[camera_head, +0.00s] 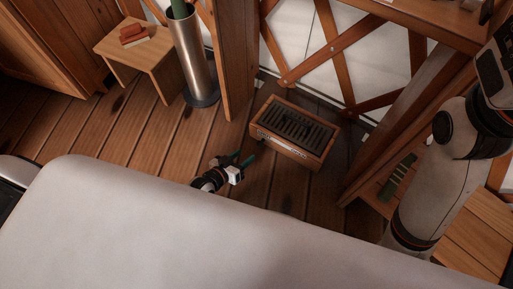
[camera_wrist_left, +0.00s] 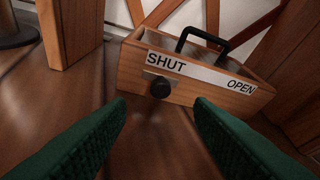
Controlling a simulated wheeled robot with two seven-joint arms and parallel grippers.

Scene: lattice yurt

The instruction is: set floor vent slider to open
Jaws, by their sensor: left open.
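The floor vent (camera_head: 293,131) is a low wooden box with a dark slatted top, standing on the plank floor near the lattice wall. In the left wrist view, the vent's front face (camera_wrist_left: 205,100) carries a white strip reading SHUT at its left and OPEN at its right. A round black slider knob (camera_wrist_left: 161,88) sits below the word SHUT. My left gripper (camera_head: 246,160) is low in front of the box. Its green fingers (camera_wrist_left: 160,125) are spread apart, with the knob beyond and between them, not touched. My right gripper is not in view.
A wooden post (camera_wrist_left: 72,35) stands left of the vent. A metal cylinder stand (camera_head: 193,60) and a small stool (camera_head: 138,48) with red blocks are farther left. A black handle (camera_wrist_left: 202,40) shows above the box. Wooden shelving (camera_head: 400,120) is close at right.

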